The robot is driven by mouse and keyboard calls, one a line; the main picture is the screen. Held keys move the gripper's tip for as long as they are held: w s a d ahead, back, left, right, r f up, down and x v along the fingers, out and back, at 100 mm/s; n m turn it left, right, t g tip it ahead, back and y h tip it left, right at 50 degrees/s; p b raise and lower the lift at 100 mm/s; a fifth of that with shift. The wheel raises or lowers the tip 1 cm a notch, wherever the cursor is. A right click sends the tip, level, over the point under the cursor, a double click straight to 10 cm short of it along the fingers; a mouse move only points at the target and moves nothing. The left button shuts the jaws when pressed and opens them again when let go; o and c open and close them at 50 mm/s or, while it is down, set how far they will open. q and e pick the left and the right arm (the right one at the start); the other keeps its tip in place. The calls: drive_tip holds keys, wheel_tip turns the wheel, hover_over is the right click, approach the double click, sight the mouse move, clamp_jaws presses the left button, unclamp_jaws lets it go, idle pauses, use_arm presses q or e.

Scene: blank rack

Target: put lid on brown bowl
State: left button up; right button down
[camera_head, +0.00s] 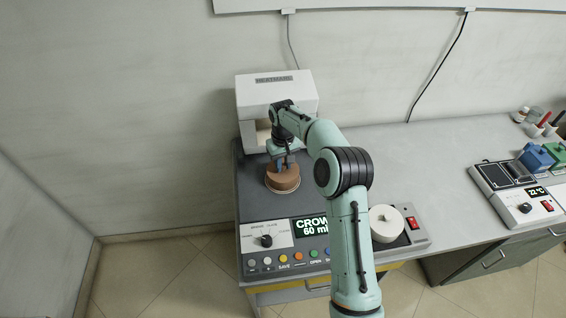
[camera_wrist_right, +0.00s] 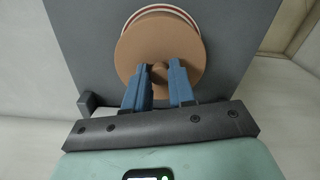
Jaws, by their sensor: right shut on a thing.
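The brown bowl (camera_head: 283,184) stands on the dark top of the machine in the head view, with a light rim band showing. A brown round lid (camera_wrist_right: 133,47) with a small knob (camera_wrist_right: 158,73) covers most of it in the wrist view. A red and white striped edge (camera_wrist_right: 153,9) shows just beyond the lid. My right gripper (camera_head: 287,161) is over the bowl, and its blue fingers (camera_wrist_right: 160,78) are shut on the lid's knob. The lid looks on or just above the bowl; I cannot tell if it touches. My left gripper is not in view.
The white machine head (camera_head: 276,92) stands right behind the bowl. A white round lidded pot (camera_head: 386,222) is at the front right. A control panel with buttons (camera_head: 283,259) runs along the front. The grey counter (camera_head: 415,160) to the right is mostly clear.

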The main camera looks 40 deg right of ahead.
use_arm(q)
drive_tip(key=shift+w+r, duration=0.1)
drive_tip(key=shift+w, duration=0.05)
use_arm(e)
drive_tip(key=shift+f, duration=0.1)
drive_tip(key=shift+c, duration=2)
unclamp_jaws()
drive_tip(key=shift+w+r+p, duration=0.1)
drive_tip(key=shift+r+p, duration=0.45)
drive_tip(key=shift+r, duration=1.95)
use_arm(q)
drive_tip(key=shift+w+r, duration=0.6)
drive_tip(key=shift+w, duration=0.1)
use_arm(e)
drive_tip(key=shift+r, duration=1)
